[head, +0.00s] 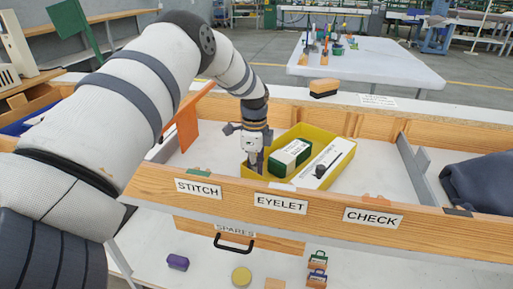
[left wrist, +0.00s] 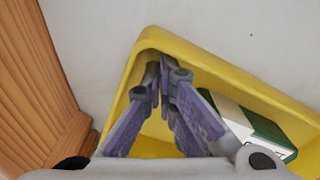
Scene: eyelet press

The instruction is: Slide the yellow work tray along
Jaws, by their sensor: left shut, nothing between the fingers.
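The yellow work tray (head: 318,132) sits in the long wooden-edged trough, behind the EYELET label. It holds a green-and-white box (head: 290,157) and a white box with a dark item on it (head: 328,163). My left gripper (head: 254,166) is shut and empty, pointing down at the tray's left end. In the left wrist view, its fingertips (left wrist: 164,78) are over the inside of a corner of the tray (left wrist: 235,73). I cannot tell whether they touch its wall. My right gripper is not in view.
An orange panel (head: 188,120) stands left of my gripper. A grey divider (head: 414,165) and dark cloth (head: 478,183) lie to the right. The trough's front board (head: 333,212) carries STITCH, EYELET and CHECK labels. White floor shows between tray and divider.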

